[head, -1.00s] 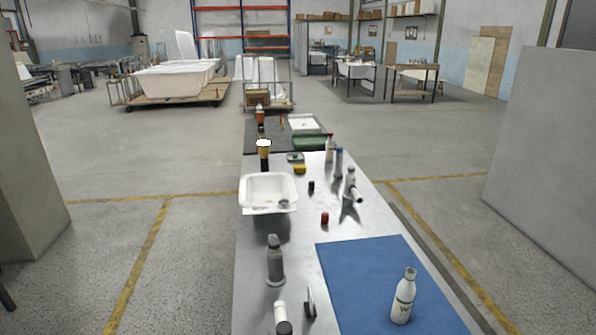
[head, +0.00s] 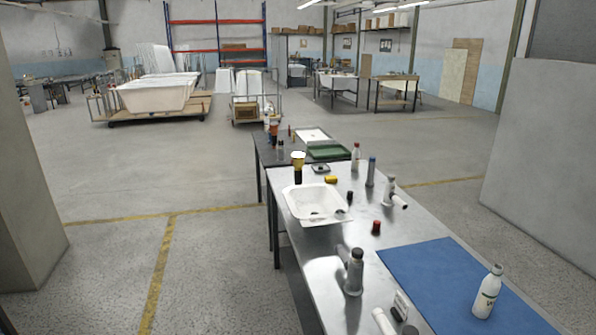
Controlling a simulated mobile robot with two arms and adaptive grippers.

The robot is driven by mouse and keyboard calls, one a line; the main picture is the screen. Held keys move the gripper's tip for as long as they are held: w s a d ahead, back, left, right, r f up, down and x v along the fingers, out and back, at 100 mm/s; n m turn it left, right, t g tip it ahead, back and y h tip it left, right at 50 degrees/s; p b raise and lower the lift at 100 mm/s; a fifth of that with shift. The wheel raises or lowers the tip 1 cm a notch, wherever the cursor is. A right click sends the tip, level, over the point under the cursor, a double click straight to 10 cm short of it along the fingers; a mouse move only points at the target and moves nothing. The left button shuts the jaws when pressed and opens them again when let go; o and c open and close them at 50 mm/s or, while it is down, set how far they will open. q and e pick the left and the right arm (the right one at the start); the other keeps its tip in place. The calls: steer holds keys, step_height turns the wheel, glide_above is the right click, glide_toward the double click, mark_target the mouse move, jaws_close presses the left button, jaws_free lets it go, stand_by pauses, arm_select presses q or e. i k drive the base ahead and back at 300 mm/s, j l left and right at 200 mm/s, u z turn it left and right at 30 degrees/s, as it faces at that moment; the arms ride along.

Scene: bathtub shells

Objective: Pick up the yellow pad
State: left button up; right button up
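The yellow pad (head: 331,179) is a small yellow block lying on the metal workbench (head: 325,247), behind and to the right of the white basin. A yellow-topped item with a dark lower part (head: 298,167) stands to its left, at the bench's left edge. Neither of my grippers shows in the head view.
The white basin (head: 313,202) sits at the bench's left edge. A grey bottle (head: 354,271), a red-capped item (head: 376,227) and a white bottle (head: 488,291) on a blue mat (head: 432,262) stand nearer. A green tray (head: 328,151) lies beyond. Floor left of the bench is clear.

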mark_target(333, 179)
steer(key=i+j+z, duration=0.1)
steer(key=j, duration=0.25)
steer(key=i+j, duration=0.2)
steer(key=j, duration=0.15)
steer(key=i+j+z, duration=0.15)
steer(key=j, duration=0.25)
steer(key=i+j+z, duration=0.1)
steer(key=j, duration=0.25)
